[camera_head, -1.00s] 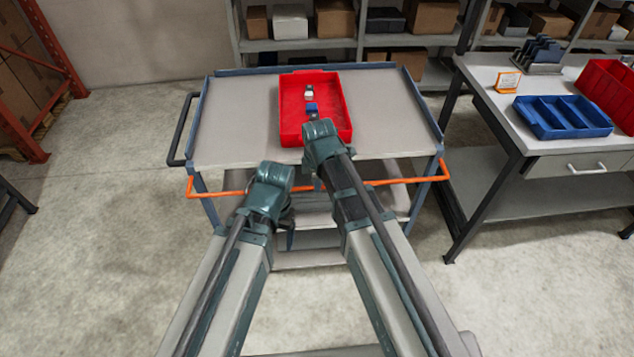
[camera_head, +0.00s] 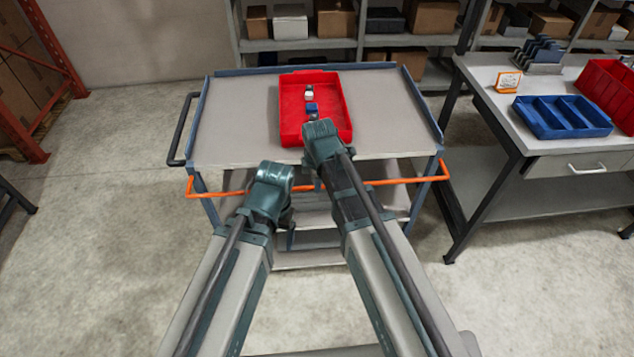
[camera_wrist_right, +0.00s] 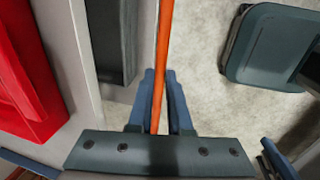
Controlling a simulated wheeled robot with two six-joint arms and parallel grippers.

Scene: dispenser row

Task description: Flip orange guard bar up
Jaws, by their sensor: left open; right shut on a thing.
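The orange guard bar (camera_head: 410,181) runs level across the front of the grey cart (camera_head: 235,130), below its top deck. Its bent ends meet the cart's left and right sides. In the right wrist view the bar (camera_wrist_right: 163,60) passes between the blue fingers of my right gripper (camera_wrist_right: 157,98), which is shut on it. In the head view my right gripper (camera_head: 319,185) is at the bar's middle, mostly hidden by its own wrist. My left gripper (camera_head: 290,238) is open and low in front of the cart, left of the right one, with its fingertips largely hidden.
A red bin (camera_head: 342,105) with small white and blue items sits on the cart deck. A black handle (camera_head: 181,130) sticks out at the cart's left. A workbench (camera_head: 500,110) with a blue tray (camera_head: 563,116) stands at the right.

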